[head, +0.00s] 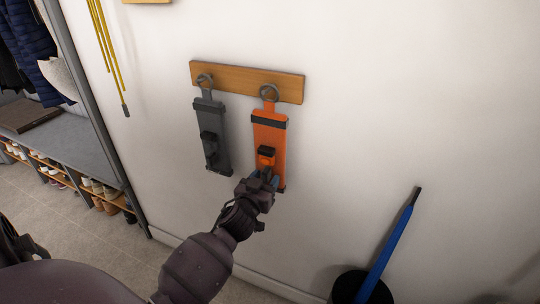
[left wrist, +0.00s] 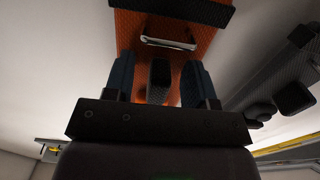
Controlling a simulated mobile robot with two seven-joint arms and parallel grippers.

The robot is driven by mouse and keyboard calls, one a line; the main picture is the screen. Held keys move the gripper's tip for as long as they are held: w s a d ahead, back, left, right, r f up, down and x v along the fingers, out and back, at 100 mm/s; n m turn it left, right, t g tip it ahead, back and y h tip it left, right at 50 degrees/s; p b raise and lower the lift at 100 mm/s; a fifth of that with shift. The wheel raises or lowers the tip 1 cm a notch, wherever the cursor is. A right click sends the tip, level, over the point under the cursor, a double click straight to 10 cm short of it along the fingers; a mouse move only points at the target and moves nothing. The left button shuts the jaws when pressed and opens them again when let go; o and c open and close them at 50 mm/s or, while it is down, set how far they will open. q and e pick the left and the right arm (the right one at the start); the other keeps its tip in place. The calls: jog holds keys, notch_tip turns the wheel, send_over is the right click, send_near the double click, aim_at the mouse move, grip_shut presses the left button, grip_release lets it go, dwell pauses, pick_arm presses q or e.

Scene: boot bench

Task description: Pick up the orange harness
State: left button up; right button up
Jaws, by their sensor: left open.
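The orange harness (head: 268,136) hangs by a ring from the wooden rail on the wall, with a black band near its top and a black clip lower down. My left gripper (head: 266,174) is at the harness's lower part and hides some of it. In the left wrist view, the blue fingers of my left gripper (left wrist: 158,82) are open, one on each side of a dark block in front of the orange harness (left wrist: 128,35). I cannot tell whether they touch it. My right gripper is not in view.
A grey harness (head: 212,135) hangs just left of the orange one on the wooden rail (head: 238,78). A blue-handled tool (head: 388,245) leans from a black bin (head: 348,288) at lower right. A bench (head: 75,145) with shoes below stands at left. Yellow straps (head: 108,45) hang nearby.

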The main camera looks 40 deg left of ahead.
pick_arm(q)
jog(key=c, duration=0.9)
grip_shut()
jog(key=shift+r, duration=0.15)
